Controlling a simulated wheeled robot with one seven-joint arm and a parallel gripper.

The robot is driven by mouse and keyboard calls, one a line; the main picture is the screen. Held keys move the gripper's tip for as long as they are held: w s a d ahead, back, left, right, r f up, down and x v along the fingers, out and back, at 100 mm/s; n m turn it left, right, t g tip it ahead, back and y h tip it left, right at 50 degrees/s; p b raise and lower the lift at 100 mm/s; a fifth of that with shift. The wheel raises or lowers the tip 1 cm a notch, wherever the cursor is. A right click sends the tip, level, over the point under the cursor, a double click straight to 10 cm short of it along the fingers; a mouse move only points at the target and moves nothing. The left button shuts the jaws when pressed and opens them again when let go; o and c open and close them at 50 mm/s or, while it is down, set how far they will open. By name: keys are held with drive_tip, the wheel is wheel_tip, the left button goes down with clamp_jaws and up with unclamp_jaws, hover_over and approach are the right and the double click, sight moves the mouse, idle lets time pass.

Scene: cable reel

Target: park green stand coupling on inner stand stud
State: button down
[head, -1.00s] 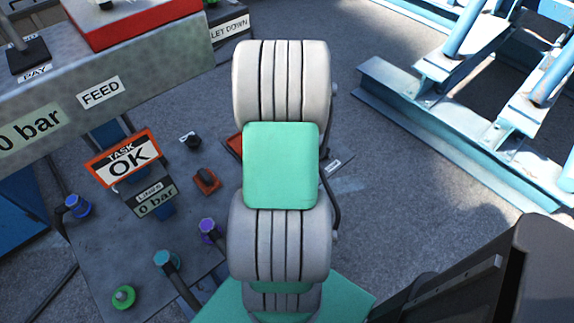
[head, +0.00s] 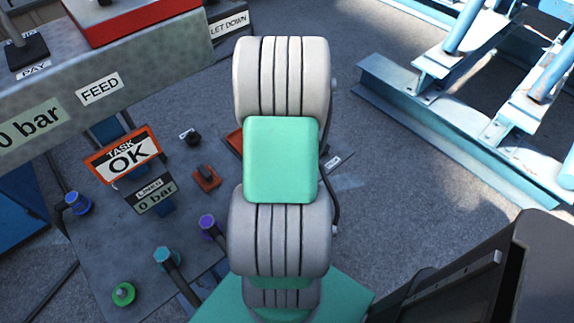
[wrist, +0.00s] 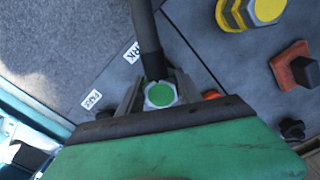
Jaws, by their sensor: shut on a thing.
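In the wrist view my gripper (wrist: 155,98) is shut on the green stand coupling (wrist: 160,94), which shows a round green face in a pale metal hex collar. A thick dark hose (wrist: 147,38) runs from it towards the top of the picture. White labels, one reading PARK (wrist: 130,52), lie on the dark surface beside it. I cannot make out the inner stand stud; the coupling and jaws may cover it. In the head view my own arm hides the gripper and coupling.
A yellow hex fitting (wrist: 243,13), an orange block with a dark knob (wrist: 298,68) and a black knob (wrist: 292,130) are to the right in the wrist view. In the head view the panel carries blue (head: 78,203), teal (head: 166,258), purple (head: 209,224) and green (head: 123,293) fittings. Blue frames (head: 460,130) stand right.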

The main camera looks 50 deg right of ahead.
drive_tip(key=shift+f, duration=0.3)
drive_tip(key=c, duration=0.7)
unclamp_jaws()
